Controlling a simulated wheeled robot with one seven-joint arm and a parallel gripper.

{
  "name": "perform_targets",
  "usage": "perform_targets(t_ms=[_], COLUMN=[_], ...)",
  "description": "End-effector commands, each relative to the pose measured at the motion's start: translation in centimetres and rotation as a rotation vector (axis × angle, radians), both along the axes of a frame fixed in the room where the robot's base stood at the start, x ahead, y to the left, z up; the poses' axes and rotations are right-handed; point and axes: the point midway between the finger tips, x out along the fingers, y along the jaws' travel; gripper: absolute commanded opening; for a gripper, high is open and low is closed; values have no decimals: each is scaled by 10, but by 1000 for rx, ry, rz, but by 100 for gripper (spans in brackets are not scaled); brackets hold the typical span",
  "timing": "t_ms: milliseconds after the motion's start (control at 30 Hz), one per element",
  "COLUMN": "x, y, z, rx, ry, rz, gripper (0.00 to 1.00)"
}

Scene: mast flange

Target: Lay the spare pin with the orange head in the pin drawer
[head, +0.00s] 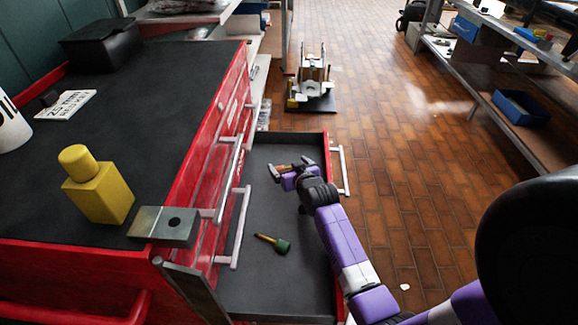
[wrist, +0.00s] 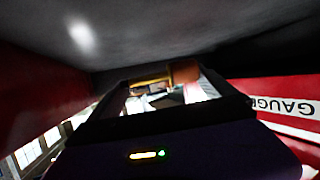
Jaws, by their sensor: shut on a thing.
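The open drawer (head: 250,280) pulls out from the red cabinet and has a dark grey floor. My gripper (head: 287,171) is over the far part of this drawer, shut on the spare pin. In the wrist view the pin's orange head (wrist: 184,72) and yellowish shank (wrist: 150,83) show between the dark fingers. In the head view the pin is small and mostly hidden by the gripper. I cannot tell whether it touches the drawer floor. A pin with a green head (head: 281,246) lies on the drawer floor, nearer than my gripper.
The cabinet top (head: 160,75) holds a yellow bottle (head: 100,190), a metal block with a hole (head: 165,226), a black box (head: 100,42) and a white sign (head: 65,105). A red face with a "GAUGE" label (wrist: 285,105) is close in the wrist view. Much of the drawer floor is bare.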

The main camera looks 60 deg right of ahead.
Motion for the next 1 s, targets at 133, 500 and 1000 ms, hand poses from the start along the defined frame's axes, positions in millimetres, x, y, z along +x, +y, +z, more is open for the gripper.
perform_targets(t_ms=[133,500,1000], x=[0,0,0], y=[0,0,-1], z=[-4,-12,4], rx=[-1,-1,-1], ry=[-1,0,0], rz=[0,1,-2], gripper=[52,52,100])
